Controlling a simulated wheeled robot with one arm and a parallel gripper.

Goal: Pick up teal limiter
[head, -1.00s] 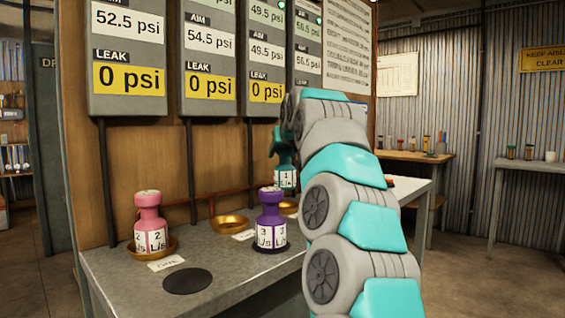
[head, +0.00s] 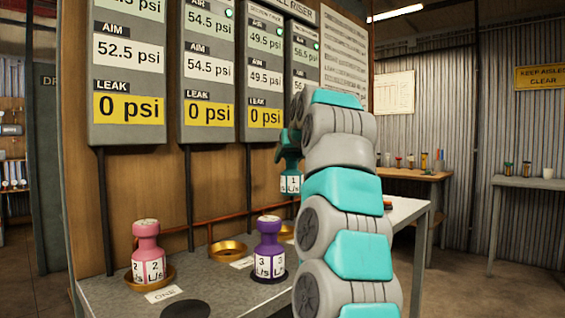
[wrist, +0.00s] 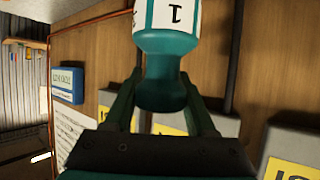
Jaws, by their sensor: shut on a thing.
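The teal limiter (head: 290,182) has a white label with a 1 and hangs upright above the bench, left of my arm in the head view. My gripper (wrist: 163,92) is shut on its narrow teal neck in the wrist view, with one finger on each side. The limiter's label end (wrist: 168,15) is cut off by the top edge of that view. In the head view my arm covers part of the gripper and the bench behind it.
A pink limiter (head: 147,250) stands in a brass dish on the grey bench (head: 225,290). A purple limiter (head: 269,245) stands to its right. An empty brass dish (head: 228,249) lies between them. Gauge panels (head: 209,70) hang on the wooden board behind.

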